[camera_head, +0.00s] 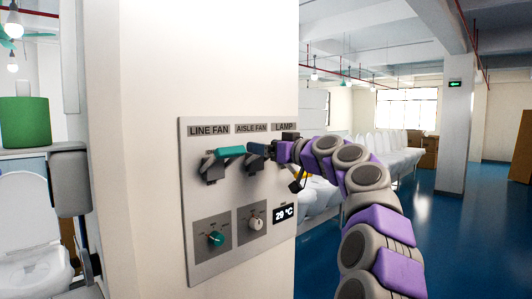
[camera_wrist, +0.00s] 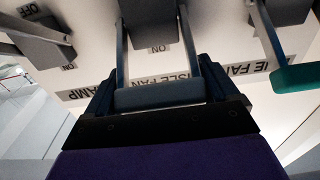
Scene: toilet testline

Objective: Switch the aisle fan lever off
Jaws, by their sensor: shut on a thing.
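The aisle fan lever (camera_head: 257,149) is the middle lever on the grey wall panel, under the AISLE FAN label (camera_head: 252,128). Its blue-grey handle bar is level with the upper part of the panel, much like the line fan lever beside it. In the wrist view the handle bar (camera_wrist: 160,98) lies between my gripper's dark fingers, with the lever's side arms running up to its block. An ON mark (camera_wrist: 159,48) shows on the panel by the block. My gripper (camera_head: 270,150) is shut on this handle, reaching in from the right; it hides part of the lever.
The line fan lever with a green handle (camera_head: 230,151) is close on the left. The lamp lever (camera_head: 298,181) is close on the right, partly behind my arm. Open blue floor (camera_head: 455,240) lies right.

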